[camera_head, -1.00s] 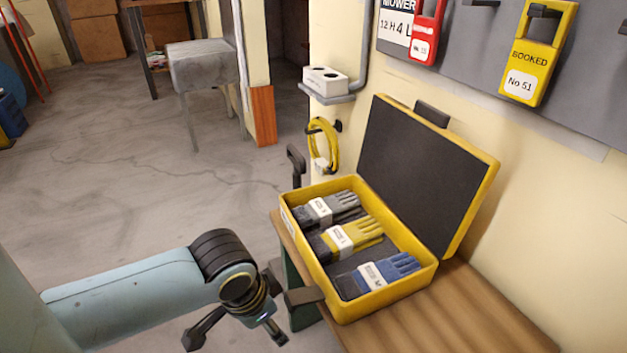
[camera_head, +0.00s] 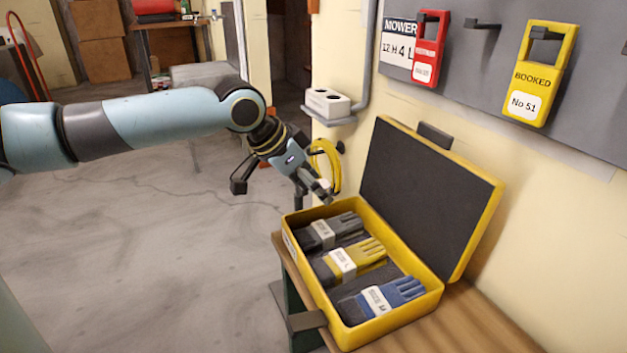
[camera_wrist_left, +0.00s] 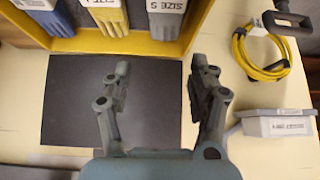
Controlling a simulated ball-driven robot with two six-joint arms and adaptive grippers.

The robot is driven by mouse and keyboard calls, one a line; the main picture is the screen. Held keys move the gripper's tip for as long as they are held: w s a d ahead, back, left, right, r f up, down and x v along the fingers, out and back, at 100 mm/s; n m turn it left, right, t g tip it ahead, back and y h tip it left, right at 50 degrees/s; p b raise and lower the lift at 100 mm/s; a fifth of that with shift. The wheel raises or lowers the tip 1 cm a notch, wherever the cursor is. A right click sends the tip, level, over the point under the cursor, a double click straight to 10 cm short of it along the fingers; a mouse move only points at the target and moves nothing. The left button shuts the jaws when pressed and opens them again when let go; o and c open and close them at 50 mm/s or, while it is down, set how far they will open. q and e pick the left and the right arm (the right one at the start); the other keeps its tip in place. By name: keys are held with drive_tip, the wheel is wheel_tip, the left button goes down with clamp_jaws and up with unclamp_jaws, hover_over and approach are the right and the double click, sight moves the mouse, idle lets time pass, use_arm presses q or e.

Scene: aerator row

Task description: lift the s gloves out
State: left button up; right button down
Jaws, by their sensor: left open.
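The grey gloves (camera_head: 330,231) lie at the far-left end of the open yellow case (camera_head: 440,303), palm-down or palm-up I cannot tell. Their white band reads SIZE S in the left wrist view (camera_wrist_left: 166,8). Yellow gloves (camera_head: 352,260) lie beside them, and blue gloves (camera_head: 390,297) lie at the near end. My left gripper (camera_head: 284,187) is open and empty, above and just left of the case's far end. In the wrist view its spread fingers (camera_wrist_left: 162,78) are apart from the gloves, which are at the top edge and partly cut off. My right gripper is out of view.
The raised lid (camera_head: 425,195) stands along the case's right side by the wall. A yellow cable coil (camera_head: 327,165) hangs behind my gripper, with a white box (camera_head: 326,103) on a shelf above. The wooden bench (camera_head: 480,325) is bare at the near right.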

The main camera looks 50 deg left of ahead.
sight(314, 231)
use_arm(q)
drive_tip(key=f+b, duration=0.7)
drive_tip(key=f, duration=0.1)
drive_tip(key=shift+w+a, duration=0.25)
drive_tip(key=shift+a, duration=0.1)
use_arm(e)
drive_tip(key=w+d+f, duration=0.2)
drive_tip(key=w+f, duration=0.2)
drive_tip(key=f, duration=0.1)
use_arm(q)
wheel_tip(314, 231, down, 4)
drive_tip(key=b, duration=0.2)
drive_tip(key=shift+r+b, duration=0.1)
drive_tip(key=shift+b, duration=0.2)
drive_tip(key=shift+f, duration=0.35)
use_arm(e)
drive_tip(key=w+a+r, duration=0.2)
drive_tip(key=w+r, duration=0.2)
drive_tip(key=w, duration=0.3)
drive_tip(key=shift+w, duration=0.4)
use_arm(q)
drive_tip(key=shift+c, duration=0.3)
drive_tip(key=c, duration=0.7)
